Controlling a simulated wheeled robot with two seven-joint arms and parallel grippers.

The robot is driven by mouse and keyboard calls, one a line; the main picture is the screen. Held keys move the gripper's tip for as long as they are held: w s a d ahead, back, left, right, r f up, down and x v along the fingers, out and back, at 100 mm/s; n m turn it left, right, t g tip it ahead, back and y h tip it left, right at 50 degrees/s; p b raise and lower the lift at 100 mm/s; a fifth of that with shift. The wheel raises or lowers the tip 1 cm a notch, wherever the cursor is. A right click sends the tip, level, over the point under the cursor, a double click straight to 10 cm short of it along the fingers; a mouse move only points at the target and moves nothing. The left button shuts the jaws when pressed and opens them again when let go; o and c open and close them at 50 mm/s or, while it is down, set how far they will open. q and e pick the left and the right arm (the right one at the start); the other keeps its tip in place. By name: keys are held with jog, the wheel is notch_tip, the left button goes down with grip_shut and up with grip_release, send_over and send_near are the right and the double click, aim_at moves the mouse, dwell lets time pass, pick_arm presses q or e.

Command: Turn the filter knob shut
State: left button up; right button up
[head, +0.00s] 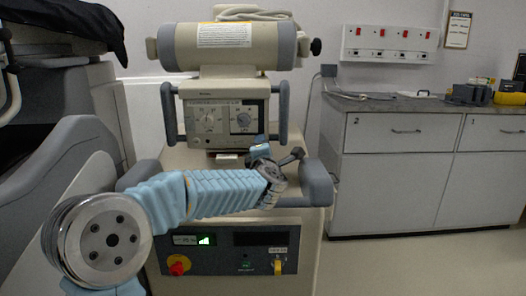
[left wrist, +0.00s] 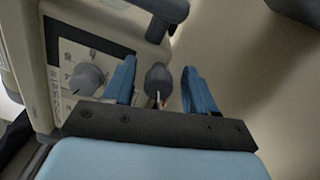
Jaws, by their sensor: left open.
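The beige machine has a control panel (head: 225,118) with two round dials, the left dial (head: 209,118) and the right dial (head: 243,120). A grey dial (left wrist: 86,78) on the panel face shows in the left wrist view, left of my fingers. My left gripper (head: 276,155) is in front of the machine, below and right of the dials. In the left wrist view my left gripper (left wrist: 159,66) is open, its blue fingers apart. A dark rounded knob (left wrist: 157,78) shows between them, with no clear contact. I cannot tell which knob is the filter knob. My right gripper is out of view.
Grey handles flank the panel, the right one (head: 283,112) close above my gripper. A lower panel (head: 220,248) carries a red button (head: 178,265) and a yellow switch (head: 278,266). A cabinet (head: 400,170) stands at the right, with open floor before it.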

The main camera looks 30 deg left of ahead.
pick_arm(q)
jog(key=b+v, duration=0.1)
jog(key=v, duration=1.3)
jog(key=shift+w+f, duration=0.1)
